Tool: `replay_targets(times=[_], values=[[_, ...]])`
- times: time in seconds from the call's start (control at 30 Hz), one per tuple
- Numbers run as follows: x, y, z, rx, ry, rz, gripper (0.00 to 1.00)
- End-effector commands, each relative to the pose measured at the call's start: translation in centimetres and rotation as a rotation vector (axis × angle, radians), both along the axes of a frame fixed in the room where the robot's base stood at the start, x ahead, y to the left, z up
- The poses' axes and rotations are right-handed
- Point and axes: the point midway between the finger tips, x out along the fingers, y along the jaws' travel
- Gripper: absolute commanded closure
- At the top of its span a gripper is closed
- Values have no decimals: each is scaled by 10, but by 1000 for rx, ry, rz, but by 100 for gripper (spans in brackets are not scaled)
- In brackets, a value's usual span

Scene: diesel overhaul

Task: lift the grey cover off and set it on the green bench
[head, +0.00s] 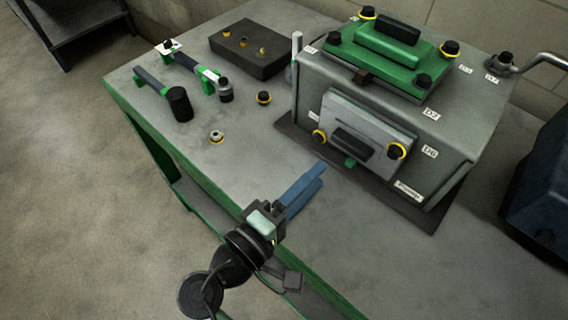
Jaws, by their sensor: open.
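The grey cover (362,122) is a flat plate on the front face of the grey housing (470,122). It has a dark bar handle (352,143) in its middle. A black knob with a yellow ring sits at its left edge (319,136), and another at its right edge (396,152). My gripper (318,176) has blue fingers and is open and empty. It is in front of the housing, lower left of the cover and apart from it. The green bench (236,165) lies under the housing, with a grey top and green edges.
A green cover (345,48) with several knobs is on top of the housing. A crank handle (540,61) juts out right. Bare bench shows left of the housing.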

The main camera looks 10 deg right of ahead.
Motion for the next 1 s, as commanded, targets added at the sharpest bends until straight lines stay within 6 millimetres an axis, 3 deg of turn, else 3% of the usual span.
replay_targets(times=[0.7,1.0], values=[[45,-57,-1,0,0,-2,50],[54,-70,-1,0,0,0,50]])
